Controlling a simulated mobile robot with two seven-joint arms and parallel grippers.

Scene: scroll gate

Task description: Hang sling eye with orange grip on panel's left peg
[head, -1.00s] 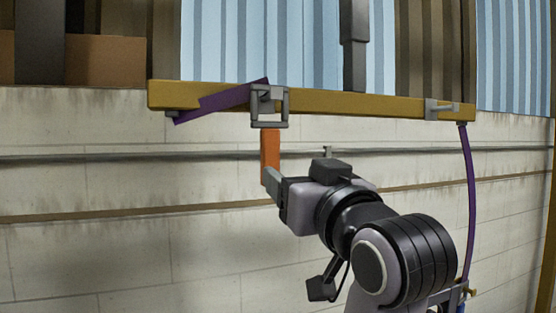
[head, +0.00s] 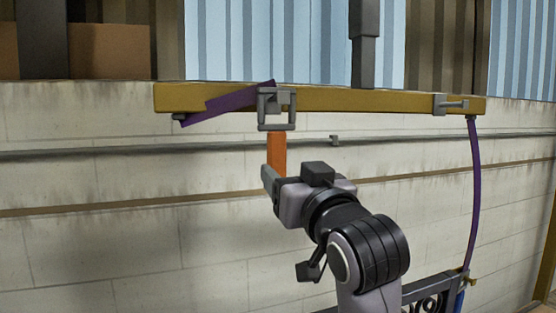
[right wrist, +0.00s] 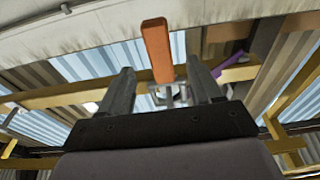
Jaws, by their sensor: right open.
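The sling eye, a grey square frame (head: 276,110), is at the left peg (head: 285,94) of the yellow panel bar (head: 370,101); it looks to be around the peg. The orange grip (head: 277,152) hangs upright below it. A purple strap (head: 235,99) runs along the bar to the left. My right gripper (head: 268,178) is at the grip's lower end. In the right wrist view the orange grip (right wrist: 156,50) shows between and beyond the two spread fingers of the right gripper (right wrist: 157,82). My left gripper is not in view.
A second grey peg (head: 452,104) sits at the bar's right end, with a purple strap (head: 475,190) hanging below it. A pale block wall with a rail (head: 200,147) is behind. Dark ironwork (head: 430,296) stands at lower right. The lower left is clear.

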